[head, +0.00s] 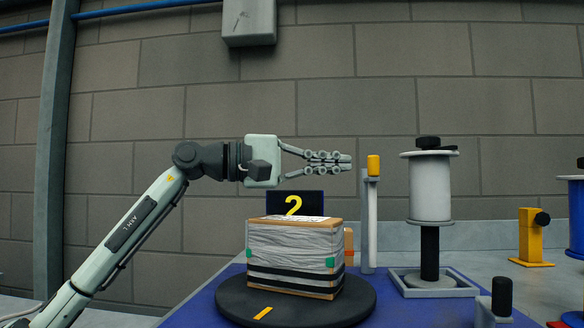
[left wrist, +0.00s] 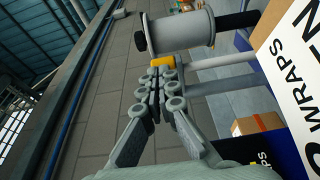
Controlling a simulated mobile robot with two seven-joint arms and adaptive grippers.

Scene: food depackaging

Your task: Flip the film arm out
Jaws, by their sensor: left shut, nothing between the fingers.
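The film arm (head: 372,215) is a pale upright bar with a yellow tip (head: 374,165), beside a slim grey post, just behind the right side of the turntable. In the left wrist view the yellow tip (left wrist: 163,61) shows right at my fingertips. My left gripper (head: 350,162) reaches in from the left above the wrapped box. Its fingers are shut with nothing between them, pointing right, just left of the yellow tip. I cannot tell whether they touch it. The film roll (head: 430,188) stands upright on a black post to the right. My right gripper is not in view.
A box wrapped in grey film (head: 293,258) sits on the dark round turntable (head: 350,305), below my left gripper. A dark sign with a yellow 2 (head: 294,205) stands behind it. A yellow bracket (head: 531,238) and a blue spool (head: 577,215) are at the far right.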

